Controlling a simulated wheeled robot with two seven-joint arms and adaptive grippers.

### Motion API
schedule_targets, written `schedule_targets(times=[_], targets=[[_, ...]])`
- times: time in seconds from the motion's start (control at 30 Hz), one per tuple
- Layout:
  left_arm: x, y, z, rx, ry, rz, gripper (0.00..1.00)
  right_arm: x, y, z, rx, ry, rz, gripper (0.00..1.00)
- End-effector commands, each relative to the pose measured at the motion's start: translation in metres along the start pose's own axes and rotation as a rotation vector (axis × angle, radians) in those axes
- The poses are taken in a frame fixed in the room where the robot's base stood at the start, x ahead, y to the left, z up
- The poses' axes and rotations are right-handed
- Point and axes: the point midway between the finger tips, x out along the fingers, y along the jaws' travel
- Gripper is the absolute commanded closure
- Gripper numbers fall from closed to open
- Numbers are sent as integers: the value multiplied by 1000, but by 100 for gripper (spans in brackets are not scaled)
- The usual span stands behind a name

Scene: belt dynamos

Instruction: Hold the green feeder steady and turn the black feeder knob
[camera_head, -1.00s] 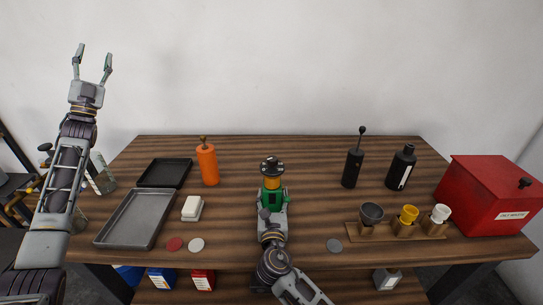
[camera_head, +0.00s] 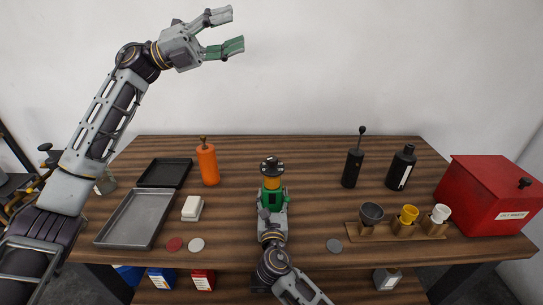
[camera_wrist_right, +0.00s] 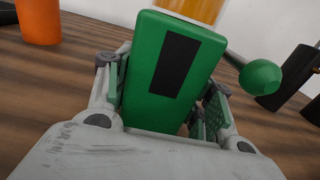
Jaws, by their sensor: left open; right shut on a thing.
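The green feeder (camera_head: 271,199) stands upright near the middle of the table, with an orange-yellow section above its green body. The black feeder knob (camera_head: 271,165) is on its top. My right gripper (camera_head: 272,205) is shut on the feeder's green body from the front. In the right wrist view the green body (camera_wrist_right: 150,75) sits between the fingers, and a green ball-ended lever (camera_wrist_right: 260,77) sticks out at right. The knob is out of that view. My left gripper (camera_head: 232,32) is open and empty, raised high at the upper left, well away from the feeder.
An orange bottle (camera_head: 208,165), a black tray (camera_head: 164,172), a grey tray (camera_head: 135,218) and a white block (camera_head: 192,208) lie left. A black grinder (camera_head: 352,167), a black bottle (camera_head: 401,168), a wooden cup rack (camera_head: 396,233) and a red box (camera_head: 489,195) stand right.

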Motion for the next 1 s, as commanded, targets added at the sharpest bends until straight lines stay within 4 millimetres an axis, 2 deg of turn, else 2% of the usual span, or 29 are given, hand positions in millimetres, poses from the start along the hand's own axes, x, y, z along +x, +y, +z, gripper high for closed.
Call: schedule_targets(times=[0.03, 0.2, 0.43, 0.7, 1.0], targets=[[14, 4, -12, 8, 47, 44, 51, -1, 0, -5, -2, 9, -1, 95], [48, 27, -48, 25, 186, 210, 51, -1, 0, -5, -2, 9, -1, 95], [76, 62, -93, 51, 342, 459, 51, -1, 0, -5, -2, 8, -1, 95], [82, 103, -130, 95, 465, 780, 51, -1, 0, -5, -2, 8, -1, 95], [65, 140, -149, 162, 517, 1160, 51, -1, 0, -5, -2, 8, -1, 95]])
